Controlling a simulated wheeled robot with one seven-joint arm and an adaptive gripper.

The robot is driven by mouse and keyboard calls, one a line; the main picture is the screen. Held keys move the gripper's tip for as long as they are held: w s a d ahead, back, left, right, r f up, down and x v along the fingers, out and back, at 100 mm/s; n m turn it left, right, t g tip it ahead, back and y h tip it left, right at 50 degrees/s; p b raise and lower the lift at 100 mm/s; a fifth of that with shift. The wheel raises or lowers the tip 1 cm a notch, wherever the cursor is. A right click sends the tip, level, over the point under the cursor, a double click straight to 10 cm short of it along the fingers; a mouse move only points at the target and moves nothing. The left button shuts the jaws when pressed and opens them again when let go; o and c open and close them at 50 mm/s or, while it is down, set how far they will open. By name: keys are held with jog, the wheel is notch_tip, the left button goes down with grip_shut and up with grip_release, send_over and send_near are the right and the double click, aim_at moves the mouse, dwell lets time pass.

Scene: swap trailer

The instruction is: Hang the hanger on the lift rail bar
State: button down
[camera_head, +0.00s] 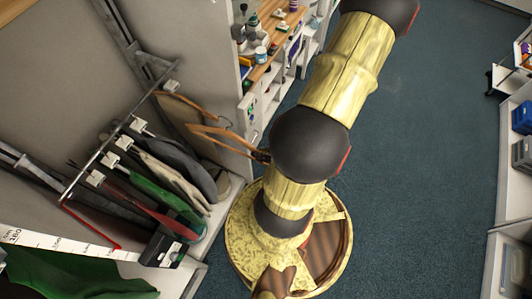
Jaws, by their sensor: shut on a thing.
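The lift rail bar (92,163) is a thin metal bar running diagonally along the left wall, with garments on tagged hangers along it. A light wooden hanger (215,133) lies between the rail's garments and my arm, apart from the bar. My gripper (262,156) shows only as a small dark part at the hanger's right end, beside my black arm joint. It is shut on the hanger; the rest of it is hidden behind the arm.
Hanging garments (165,165) crowd the rail's middle. Another wooden piece (185,102) is by its upper end. A red handle (90,226) hangs below. A shelf unit (268,85) with bottles stands above the hanger. Blue floor (425,150) is clear at right.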

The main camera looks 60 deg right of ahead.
jog(key=shift+w+a+b, duration=0.15)
jog(key=shift+w+b, duration=0.6)
jog(key=shift+w, duration=3.65)
jog(key=shift+w+a+b, duration=0.15)
jog(key=shift+w+b, duration=0.6)
jog(key=shift+w, duration=3.65)
jog(key=shift+w+a+b, duration=0.15)
jog(key=shift+w+b, duration=0.15)
jog(key=shift+w, duration=3.5)
jog(key=shift+w+a+b, duration=0.15)
jog(key=shift+w+b, duration=0.15)
jog(key=shift+w, duration=3.45)
jog(key=shift+w+f+b, duration=0.3)
jog(key=shift+f+b, duration=0.15)
jog(key=shift+f, duration=0.1)
jog(key=shift+w+f+b, duration=0.25)
jog(key=shift+f+b, duration=0.15)
jog(key=shift+f, duration=0.1)
jog(key=shift+w+f+b, duration=0.1)
jog(key=shift+f+b, duration=0.25)
jog(key=shift+f, duration=0.2)
